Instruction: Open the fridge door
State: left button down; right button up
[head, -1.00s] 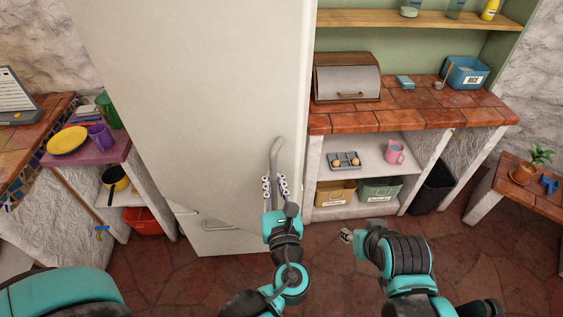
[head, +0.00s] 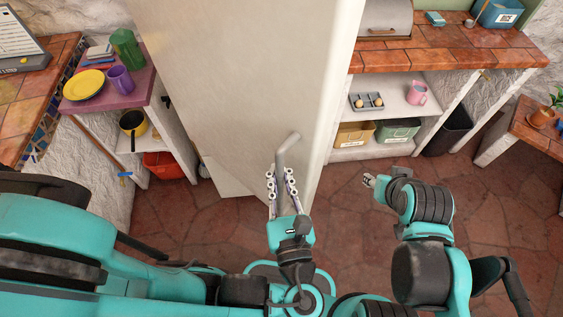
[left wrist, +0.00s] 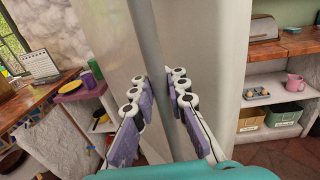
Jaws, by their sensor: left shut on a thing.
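The tall pale fridge door (head: 230,90) fills the middle of the head view. Its grey bar handle (head: 289,145) is near the right edge of the door. My left gripper (head: 281,172) is shut on the lower part of the handle. In the left wrist view the handle (left wrist: 150,35) runs down between the purple finger pads, and the fingers hide part of it. I cannot tell from these views how far the door stands from the fridge body. My right gripper (head: 369,181) hangs empty over the floor to the right, its fingers too small to judge.
To the right, a tiled counter (head: 440,55) stands over shelves with a pink mug (head: 417,93) and bins. A dark waste bin (head: 449,133) is beside them. To the left, a purple-topped stand (head: 140,88) holds a yellow plate (head: 83,84). The stone floor (head: 335,215) between is clear.

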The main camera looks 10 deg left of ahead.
pick_arm(q)
jog(key=shift+s, duration=0.15)
jog(key=c, duration=1.5)
grip_release()
jog(key=shift+d, duration=0.1)
jog(key=shift+s+d, duration=0.1)
